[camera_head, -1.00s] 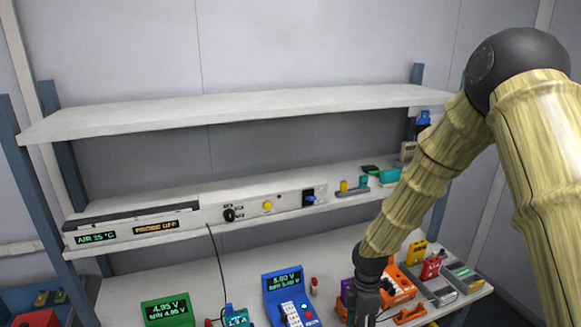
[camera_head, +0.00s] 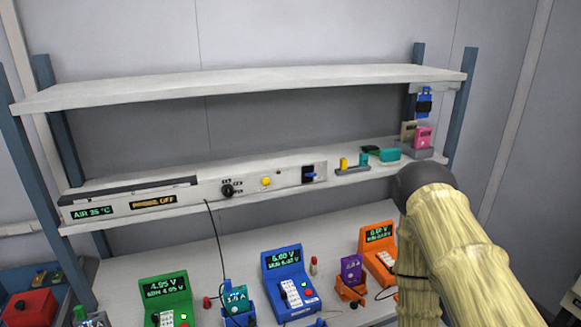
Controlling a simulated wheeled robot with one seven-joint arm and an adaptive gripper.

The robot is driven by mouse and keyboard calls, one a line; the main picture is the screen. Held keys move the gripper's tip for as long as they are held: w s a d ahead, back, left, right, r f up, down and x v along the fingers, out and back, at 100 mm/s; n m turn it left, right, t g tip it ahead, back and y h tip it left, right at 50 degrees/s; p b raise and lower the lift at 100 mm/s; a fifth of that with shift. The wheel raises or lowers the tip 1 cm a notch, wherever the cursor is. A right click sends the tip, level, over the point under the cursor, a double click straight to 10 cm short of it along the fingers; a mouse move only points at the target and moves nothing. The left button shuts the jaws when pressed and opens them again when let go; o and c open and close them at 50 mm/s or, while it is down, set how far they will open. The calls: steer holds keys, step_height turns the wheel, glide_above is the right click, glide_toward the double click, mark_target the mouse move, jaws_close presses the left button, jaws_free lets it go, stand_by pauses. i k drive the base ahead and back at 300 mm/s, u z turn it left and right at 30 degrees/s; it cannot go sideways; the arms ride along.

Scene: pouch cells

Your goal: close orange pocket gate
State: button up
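An orange meter (camera_head: 376,248) with a lit display stands on the bench at the right, partly covered by my arm. Just left of it, a purple pouch cell (camera_head: 351,268) stands upright in a small orange holder (camera_head: 349,292). I take this holder to be the orange pocket; its gate is too small to tell as open or shut. A dark cable runs from this area behind my arm. My arm reaches down at the right past the bottom edge, and my gripper is out of view.
A blue meter (camera_head: 287,280) and a green meter (camera_head: 166,302) stand to the left, with a teal cell (camera_head: 236,296) between them. A small red-topped post (camera_head: 313,265) stands near the purple cell. The control shelf (camera_head: 250,190) runs behind, above the bench.

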mark_target(358, 298)
steer(key=z, duration=0.7)
steer(key=k, duration=1)
steer(key=u, duration=0.7)
